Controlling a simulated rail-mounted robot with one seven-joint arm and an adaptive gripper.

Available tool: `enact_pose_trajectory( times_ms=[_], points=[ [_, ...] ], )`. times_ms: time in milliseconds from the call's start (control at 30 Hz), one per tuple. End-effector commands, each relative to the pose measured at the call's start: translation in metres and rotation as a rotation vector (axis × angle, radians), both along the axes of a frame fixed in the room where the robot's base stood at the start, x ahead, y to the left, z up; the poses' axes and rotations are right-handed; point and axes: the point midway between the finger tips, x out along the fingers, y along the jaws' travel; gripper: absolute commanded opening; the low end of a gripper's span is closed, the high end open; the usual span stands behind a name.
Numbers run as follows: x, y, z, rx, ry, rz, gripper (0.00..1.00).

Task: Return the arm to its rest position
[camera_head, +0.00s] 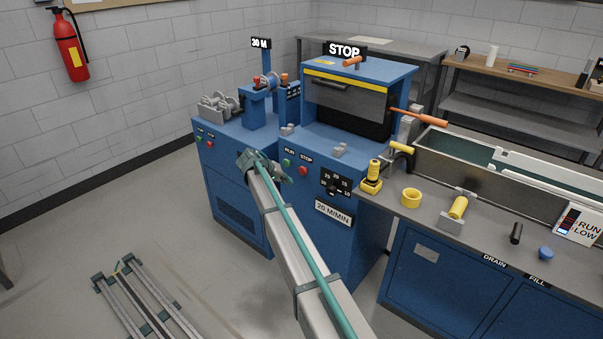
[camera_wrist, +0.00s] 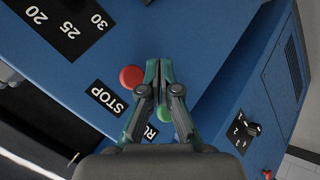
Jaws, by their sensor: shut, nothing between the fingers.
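My arm (camera_head: 295,240) reaches up from the bottom of the head view, and its end hangs in front of the blue machine. My gripper (camera_head: 284,178) is small in that view, close to the machine's green and red buttons. In the wrist view my gripper (camera_wrist: 158,66) is shut, its fingertips together with nothing between them. The red button (camera_wrist: 131,77) by the STOP label shows just left of the fingertips. The green button (camera_wrist: 166,112) is partly hidden behind the fingers. I cannot tell whether the fingers touch the panel.
The blue machine (camera_head: 345,160) and left cabinet (camera_head: 225,180) stand close to my arm. At right, a bench holds a metal trough (camera_head: 440,158), a yellow ring (camera_head: 411,197) and other small parts. A grey frame (camera_head: 150,300) lies at lower left. Open floor lies left.

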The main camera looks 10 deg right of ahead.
Motion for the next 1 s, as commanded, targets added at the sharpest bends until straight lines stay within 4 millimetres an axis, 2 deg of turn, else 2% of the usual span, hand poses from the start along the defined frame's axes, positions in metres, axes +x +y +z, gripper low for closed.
enact_pose_trajectory(
  times_ms=[400, 467, 567, 667, 800, 867, 1000],
  points=[
    [0.001, 0.001, -0.001, -0.003, 0.014, 0.018, 0.0],
    [-0.005, 0.006, -0.006, 0.024, 0.033, 0.041, 0.0],
    [-0.039, 0.013, -0.029, 0.089, 0.078, 0.078, 0.0],
    [-0.079, 0.015, -0.072, 0.146, 0.14, 0.101, 0.0],
    [-0.149, 0.012, -0.14, 0.229, 0.242, 0.117, 0.0],
    [-0.18, 0.01, -0.167, 0.263, 0.285, 0.118, 0.0],
    [-0.257, 0.005, -0.225, 0.341, 0.382, 0.113, 0.0]
  ],
)
